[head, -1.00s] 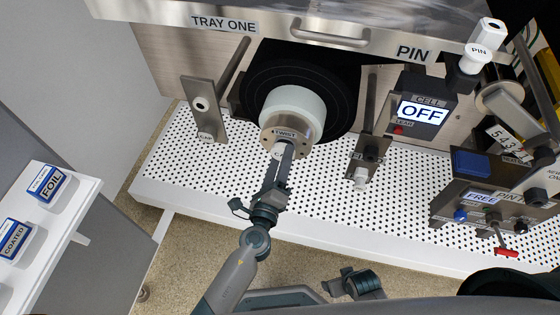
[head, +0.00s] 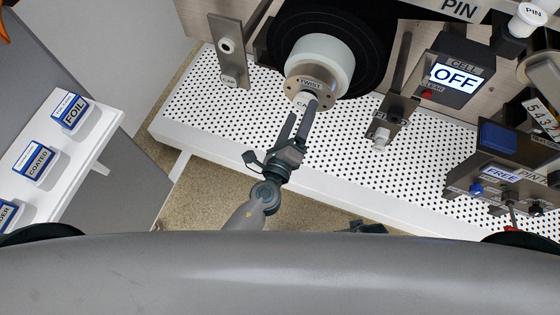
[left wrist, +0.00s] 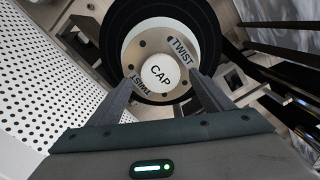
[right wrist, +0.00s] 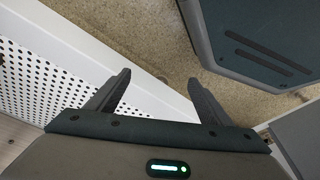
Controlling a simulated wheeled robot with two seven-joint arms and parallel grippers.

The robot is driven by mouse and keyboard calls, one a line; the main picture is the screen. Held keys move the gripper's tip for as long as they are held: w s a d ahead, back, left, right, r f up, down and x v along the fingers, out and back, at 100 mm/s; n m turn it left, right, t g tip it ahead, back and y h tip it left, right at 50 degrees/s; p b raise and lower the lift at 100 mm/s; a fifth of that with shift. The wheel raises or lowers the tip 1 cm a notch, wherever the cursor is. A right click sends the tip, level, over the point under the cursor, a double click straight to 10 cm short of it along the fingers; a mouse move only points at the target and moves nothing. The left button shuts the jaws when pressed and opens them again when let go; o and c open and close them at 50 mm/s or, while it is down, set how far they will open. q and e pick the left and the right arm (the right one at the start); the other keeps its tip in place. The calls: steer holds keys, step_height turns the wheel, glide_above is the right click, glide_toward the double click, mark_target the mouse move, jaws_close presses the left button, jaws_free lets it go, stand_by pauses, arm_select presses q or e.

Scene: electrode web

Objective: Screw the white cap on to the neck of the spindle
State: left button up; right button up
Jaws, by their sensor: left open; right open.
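The white cap (left wrist: 160,72), marked CAP, sits at the centre of the metal flange (left wrist: 143,50) marked TWIST in the left wrist view. It covers the spindle neck, which I cannot see. In the head view the cap (head: 300,102) is partly hidden by my left gripper (head: 303,107). That gripper is open, its fingertips on either side of the cap; I cannot tell whether they touch it. It also shows in the left wrist view (left wrist: 161,82). My right gripper (right wrist: 159,77) is open and empty above the floor and the edge of the perforated deck.
A pale roll (head: 321,60) and a black disc (head: 372,30) stand behind the flange. A bracket (head: 230,50) stands left, another post (head: 385,125) right. The display (head: 456,79) reads OFF. A white shelf (head: 85,130) with labelled boxes is far left. The perforated deck (head: 200,110) has clear room.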

arm_select(q)
steer(key=b+v, duration=0.3)
steer(key=v, duration=1.2)
steer(key=shift+r+b, duration=0.15)
steer(key=shift+b, duration=0.2)
arm_select(e)
step_height(320, 180, up, 11)
steer(key=shift+s, duration=0.25)
steer(key=shift+a, duration=0.15)
